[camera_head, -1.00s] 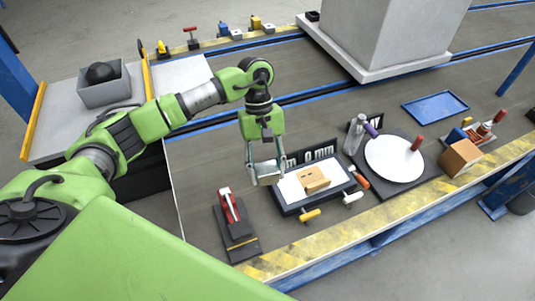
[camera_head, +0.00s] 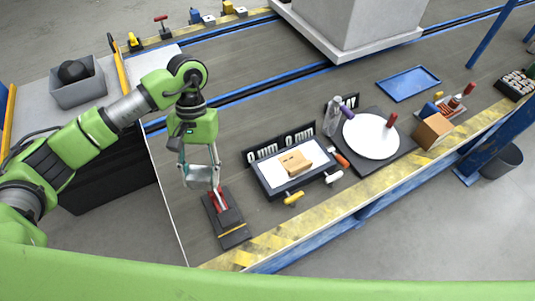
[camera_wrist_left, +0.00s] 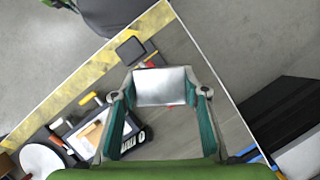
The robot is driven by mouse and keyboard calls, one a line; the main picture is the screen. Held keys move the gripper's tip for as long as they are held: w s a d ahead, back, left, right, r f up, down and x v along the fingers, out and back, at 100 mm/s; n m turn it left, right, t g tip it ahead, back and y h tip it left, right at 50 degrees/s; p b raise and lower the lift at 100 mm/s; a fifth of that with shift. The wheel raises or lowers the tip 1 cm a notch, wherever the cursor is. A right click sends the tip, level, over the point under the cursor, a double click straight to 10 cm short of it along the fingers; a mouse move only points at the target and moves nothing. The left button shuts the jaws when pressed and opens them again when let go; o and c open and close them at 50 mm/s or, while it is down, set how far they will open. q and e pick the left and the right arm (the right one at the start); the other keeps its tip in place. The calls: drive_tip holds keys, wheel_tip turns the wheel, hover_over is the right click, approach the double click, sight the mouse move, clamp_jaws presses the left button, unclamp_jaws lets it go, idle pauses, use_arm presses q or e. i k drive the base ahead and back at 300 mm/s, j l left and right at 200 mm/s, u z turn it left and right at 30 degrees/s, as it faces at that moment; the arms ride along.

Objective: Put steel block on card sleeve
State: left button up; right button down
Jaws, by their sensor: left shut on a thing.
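A grey steel block (camera_head: 200,178) is between the fingertips of my left gripper (camera_head: 201,172). It also shows in the left wrist view (camera_wrist_left: 162,86), with a finger on each side. The left gripper is shut on it and holds it near the upper end of the red-levered clamp. A small tan cardboard piece (camera_head: 294,162), possibly the card sleeve, lies on a white panel in a dark frame (camera_head: 264,182), right of the gripper. A larger brown box (camera_head: 432,132) stands farther right; I cannot tell for certain which is the sleeve. My right gripper is not in view.
The red-levered clamp (camera_head: 230,222) stands below the gripper.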

sight(293, 159)
drive_tip(key=l+u, duration=0.35)
drive_tip(key=l, duration=0.3)
drive_tip(key=l+u, duration=0.4)
drive_tip(key=l, duration=0.3)
drive_tip(key=l+u, duration=0.35)
drive_tip(key=l, duration=0.3)
drive_tip(key=k+l, duration=0.1)
drive_tip(key=l, duration=0.95)
drive_tip(key=k+l+u, duration=0.1)
drive_tip(key=l, duration=0.4)
drive_tip(key=k+l, duration=0.15)
drive_tip(key=l, duration=0.35)
drive_tip(key=i, duration=0.35)
